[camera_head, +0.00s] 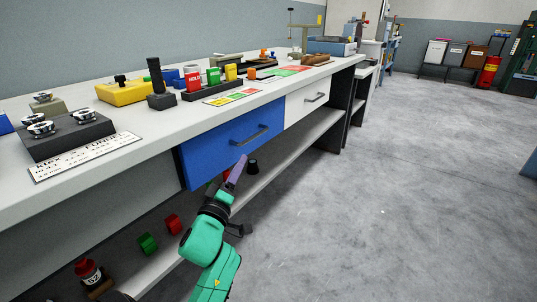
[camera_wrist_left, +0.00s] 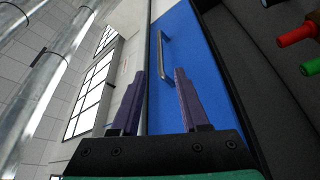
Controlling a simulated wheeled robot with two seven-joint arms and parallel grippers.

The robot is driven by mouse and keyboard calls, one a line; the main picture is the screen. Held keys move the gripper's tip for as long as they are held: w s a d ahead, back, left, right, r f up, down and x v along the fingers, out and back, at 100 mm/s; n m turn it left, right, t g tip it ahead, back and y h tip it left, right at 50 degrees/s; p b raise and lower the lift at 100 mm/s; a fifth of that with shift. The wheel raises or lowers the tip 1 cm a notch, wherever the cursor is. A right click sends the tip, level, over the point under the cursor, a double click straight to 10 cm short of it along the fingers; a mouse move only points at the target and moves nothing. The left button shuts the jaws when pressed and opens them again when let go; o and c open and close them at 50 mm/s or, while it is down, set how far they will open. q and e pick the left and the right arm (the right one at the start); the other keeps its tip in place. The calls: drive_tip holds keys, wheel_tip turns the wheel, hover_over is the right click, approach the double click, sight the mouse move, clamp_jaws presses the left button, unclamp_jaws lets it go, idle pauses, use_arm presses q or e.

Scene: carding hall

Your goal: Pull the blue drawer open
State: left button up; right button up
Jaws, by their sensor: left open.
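The blue drawer (camera_head: 215,150) is in the front of the long workbench and looks flush with it. Its grey bar handle (camera_head: 252,135) is on the blue face. My left gripper (camera_head: 241,165) is just in front of and below the handle in the head view. In the left wrist view, its purple fingers (camera_wrist_left: 160,75) are apart with nothing between them. The handle (camera_wrist_left: 163,56) lies ahead of them against the blue drawer front (camera_wrist_left: 182,40), apart from the fingertips. My right gripper is not in view.
A white drawer (camera_head: 306,100) with its own handle is to the right of the blue one. Blocks, a sign and fixtures stand on the bench top (camera_head: 160,125). A lower shelf (camera_head: 285,150) holds small red and green items. The floor (camera_head: 400,190) to the right is clear.

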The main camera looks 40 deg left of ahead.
sight(255, 135)
use_arm(q)
drive_tip(key=b+x, duration=0.1)
drive_tip(key=x, duration=1.2)
drive_tip(key=shift+w+a, duration=0.15)
drive_tip(key=shift+w, duration=0.2)
clamp_jaws()
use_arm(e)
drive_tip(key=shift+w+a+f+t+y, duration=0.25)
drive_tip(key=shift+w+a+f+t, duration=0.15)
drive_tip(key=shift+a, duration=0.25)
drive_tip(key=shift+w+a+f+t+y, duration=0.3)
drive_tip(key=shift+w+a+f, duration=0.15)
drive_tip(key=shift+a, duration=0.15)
use_arm(q)
drive_tip(key=shift+f, duration=0.15)
